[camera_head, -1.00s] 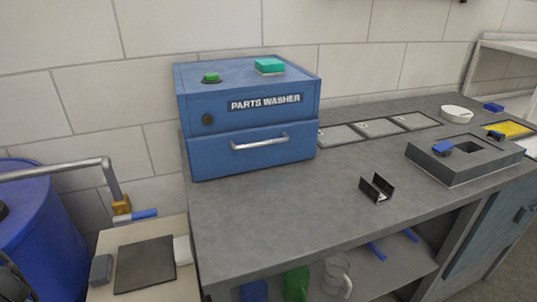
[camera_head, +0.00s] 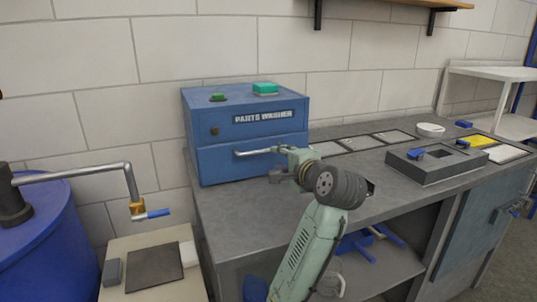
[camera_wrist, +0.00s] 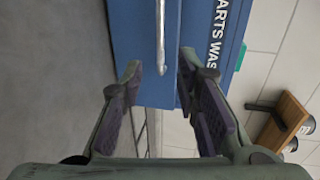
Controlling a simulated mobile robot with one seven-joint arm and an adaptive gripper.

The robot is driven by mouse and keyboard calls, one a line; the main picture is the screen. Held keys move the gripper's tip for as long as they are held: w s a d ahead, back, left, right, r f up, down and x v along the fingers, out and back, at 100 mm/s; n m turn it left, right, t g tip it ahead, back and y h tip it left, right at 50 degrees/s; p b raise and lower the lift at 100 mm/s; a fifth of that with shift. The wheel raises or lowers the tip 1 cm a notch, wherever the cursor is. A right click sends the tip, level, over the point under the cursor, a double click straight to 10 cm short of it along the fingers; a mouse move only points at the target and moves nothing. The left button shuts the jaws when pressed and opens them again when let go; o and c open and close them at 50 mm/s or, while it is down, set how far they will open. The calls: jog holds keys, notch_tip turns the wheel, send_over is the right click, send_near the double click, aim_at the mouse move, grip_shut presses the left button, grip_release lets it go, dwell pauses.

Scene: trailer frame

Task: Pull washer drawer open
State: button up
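The blue parts washer (camera_head: 200,123) stands on the grey workbench, with its name label across the upper front. Its drawer (camera_head: 222,168) is below and looks closed. A silver bar handle (camera_head: 250,152) runs across the drawer front; it also shows in the wrist view (camera_wrist: 160,35). My gripper (camera_head: 281,163) is at the right part of the handle, hiding that end. In the wrist view my gripper (camera_wrist: 160,82) is open, with one finger on each side of the handle's line. The handle lies ahead between the fingers; I cannot tell whether they touch it.
A green button (camera_head: 218,97) and a teal block (camera_head: 265,88) are on top of the washer. A grey fixture block (camera_head: 436,170) and white bowl (camera_head: 430,130) stand to the right. A blue barrel (camera_head: 45,235) is at the left. My arm covers the bench front.

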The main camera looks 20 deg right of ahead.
aim_at(266, 151)
jog(key=p+x, duration=0.2)
jog(key=x, duration=0.8)
jog(key=shift+a, duration=0.1)
jog(key=shift+c, duration=0.4)
grip_shut()
